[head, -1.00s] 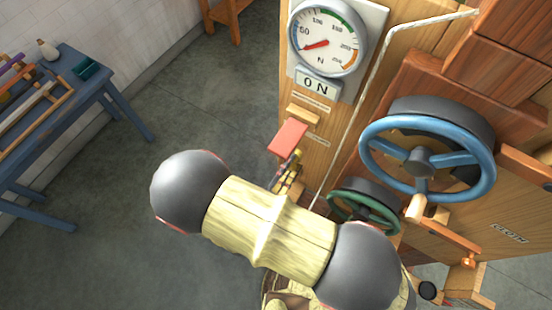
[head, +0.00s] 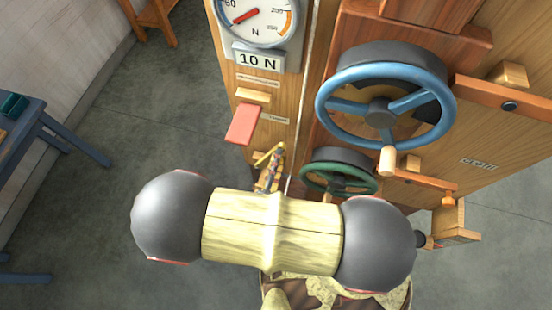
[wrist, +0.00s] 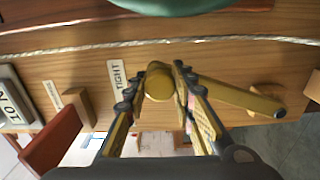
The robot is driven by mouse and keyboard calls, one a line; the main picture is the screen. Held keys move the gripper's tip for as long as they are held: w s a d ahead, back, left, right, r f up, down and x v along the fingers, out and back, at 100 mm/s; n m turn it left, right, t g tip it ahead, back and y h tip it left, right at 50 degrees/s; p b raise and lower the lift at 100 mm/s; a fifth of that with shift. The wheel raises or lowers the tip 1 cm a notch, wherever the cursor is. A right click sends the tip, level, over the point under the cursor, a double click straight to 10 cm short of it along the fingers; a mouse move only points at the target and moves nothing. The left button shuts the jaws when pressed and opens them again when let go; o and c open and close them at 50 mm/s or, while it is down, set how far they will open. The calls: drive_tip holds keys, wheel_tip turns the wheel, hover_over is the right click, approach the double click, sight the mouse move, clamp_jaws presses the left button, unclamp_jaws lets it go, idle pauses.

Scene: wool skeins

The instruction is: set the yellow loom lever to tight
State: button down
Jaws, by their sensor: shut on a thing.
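The yellow lever (wrist: 235,95) is mounted on the upright wooden panel. In the wrist view its rounded end sits between the two fingers of my gripper (wrist: 160,95), which are shut on it. The bar slants away to the right and down from there. A white label reading TIGHT (wrist: 117,75) is on the panel just left of the fingers. In the head view the yellow lever (head: 265,158) shows only in part above my arm, with my gripper (head: 270,172) at it; my arm hides what lies below.
A red lever (head: 242,124) is close above the yellow one. A 10 N plate (head: 258,60) and a dial (head: 254,20) are higher up. A green handwheel (head: 338,178) and a blue handwheel (head: 385,100) stand to the right. A light cord runs down the panel. Open floor lies left.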

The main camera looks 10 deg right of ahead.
drive_tip(key=shift+s+d+f, duration=0.1)
drive_tip(key=shift+d+f, duration=0.05)
drive_tip(key=shift+f, duration=0.05)
drive_tip(key=c, duration=1.5)
unclamp_jaws()
drive_tip(key=shift+c, duration=0.2)
drive_tip(key=shift+o, duration=0.4)
drive_tip(key=shift+r, duration=0.1)
